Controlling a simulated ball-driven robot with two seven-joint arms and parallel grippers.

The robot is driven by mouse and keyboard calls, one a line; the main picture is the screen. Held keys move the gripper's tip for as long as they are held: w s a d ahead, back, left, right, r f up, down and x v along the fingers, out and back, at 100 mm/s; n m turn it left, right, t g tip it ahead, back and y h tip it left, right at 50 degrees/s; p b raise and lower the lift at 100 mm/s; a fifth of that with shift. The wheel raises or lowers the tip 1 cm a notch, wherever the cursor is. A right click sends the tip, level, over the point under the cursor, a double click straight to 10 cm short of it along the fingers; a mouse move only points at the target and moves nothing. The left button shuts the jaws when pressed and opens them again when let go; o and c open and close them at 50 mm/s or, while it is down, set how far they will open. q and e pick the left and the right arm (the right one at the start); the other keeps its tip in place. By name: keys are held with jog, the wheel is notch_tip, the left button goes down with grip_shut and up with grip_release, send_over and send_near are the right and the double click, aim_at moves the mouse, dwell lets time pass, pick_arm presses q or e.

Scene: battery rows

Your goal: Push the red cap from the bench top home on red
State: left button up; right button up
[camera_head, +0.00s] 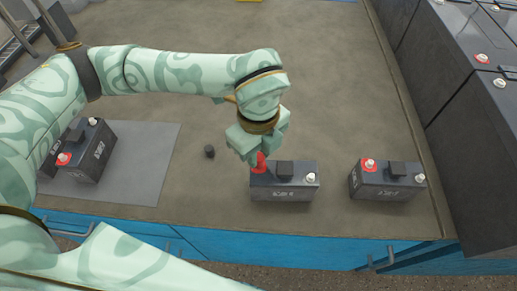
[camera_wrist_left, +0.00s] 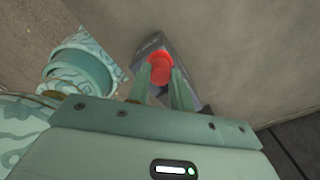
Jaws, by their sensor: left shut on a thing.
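My left gripper (camera_head: 257,154) is shut on the red cap (camera_head: 260,163), at the left end of the middle battery (camera_head: 285,188). The cap is at that battery's red terminal; whether it is fully seated I cannot tell. In the left wrist view the round red cap (camera_wrist_left: 160,68) sits between the two fingers, with the dark battery (camera_wrist_left: 151,47) behind it. The middle battery's other post (camera_head: 310,178) is bare and light. My right gripper is not in view.
A battery (camera_head: 388,185) stands at the right, and others stand on a grey mat (camera_head: 148,178) at the left. A small black cap (camera_head: 209,152) lies on the bench top (camera_head: 335,100). Large dark batteries (camera_head: 470,120) line the right side. The bench behind is clear.

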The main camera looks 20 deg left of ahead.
pick_arm(q)
jog(key=shift+f, duration=0.45)
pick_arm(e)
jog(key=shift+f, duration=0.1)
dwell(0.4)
pick_arm(q)
jog(key=o, duration=1.5)
jog(key=shift+r, duration=0.15)
jog(key=shift+r+p, duration=2.75)
jog(key=shift+r, duration=0.65)
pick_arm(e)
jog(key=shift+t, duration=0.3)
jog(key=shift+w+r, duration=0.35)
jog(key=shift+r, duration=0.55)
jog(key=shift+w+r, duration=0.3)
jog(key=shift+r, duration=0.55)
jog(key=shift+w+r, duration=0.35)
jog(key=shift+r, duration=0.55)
